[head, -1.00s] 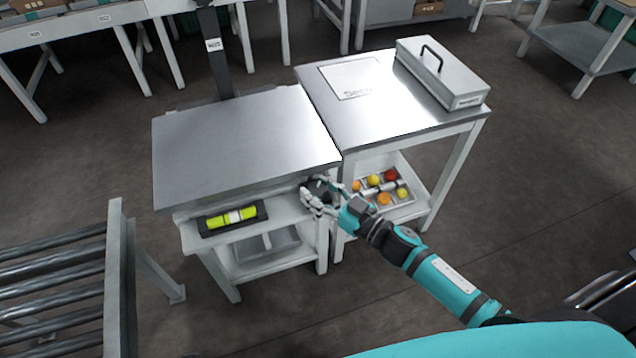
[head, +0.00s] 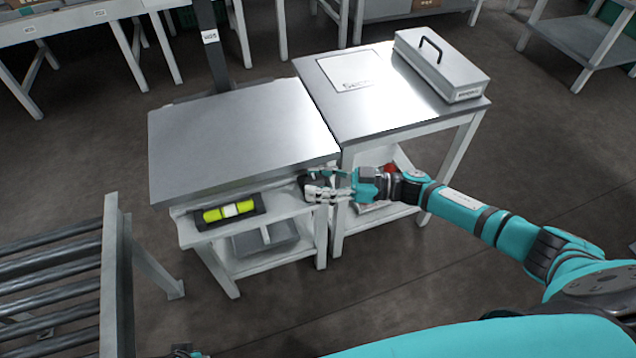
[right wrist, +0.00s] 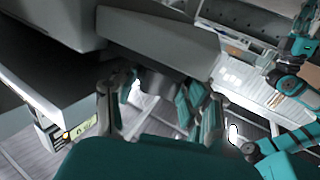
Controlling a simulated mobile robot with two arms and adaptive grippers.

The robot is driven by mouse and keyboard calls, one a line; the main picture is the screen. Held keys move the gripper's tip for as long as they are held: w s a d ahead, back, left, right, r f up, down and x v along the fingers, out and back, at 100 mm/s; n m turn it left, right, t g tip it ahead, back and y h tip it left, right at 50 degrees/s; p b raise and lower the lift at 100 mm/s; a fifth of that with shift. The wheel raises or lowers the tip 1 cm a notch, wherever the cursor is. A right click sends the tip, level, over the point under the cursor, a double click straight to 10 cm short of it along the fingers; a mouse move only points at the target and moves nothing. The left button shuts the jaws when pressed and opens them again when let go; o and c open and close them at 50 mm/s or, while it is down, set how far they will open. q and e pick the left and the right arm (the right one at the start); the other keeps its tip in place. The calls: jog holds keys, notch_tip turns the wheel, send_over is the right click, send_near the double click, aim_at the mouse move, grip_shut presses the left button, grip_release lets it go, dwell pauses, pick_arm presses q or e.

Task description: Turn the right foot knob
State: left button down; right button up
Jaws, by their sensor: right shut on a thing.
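The scale has a broad steel platform (head: 240,140) on a white stand. The right foot knob (head: 305,186) is a dark knob under the platform's near right corner, partly hidden by my fingers. My right gripper (head: 314,186) reaches it from the right and is shut on it. In the right wrist view the knob (right wrist: 158,82) is a dark grey cylinder under the platform edge, with the fingers of my right gripper (right wrist: 160,95) on both sides of it.
A steel table (head: 400,115) with a lidded metal case (head: 440,65) adjoins on the right. A roller conveyor (head: 50,285) stands at the left. The floor in front is clear.

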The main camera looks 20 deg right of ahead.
dwell(0.4)
jog(key=o, duration=1.2)
jog(key=v, duration=1.2)
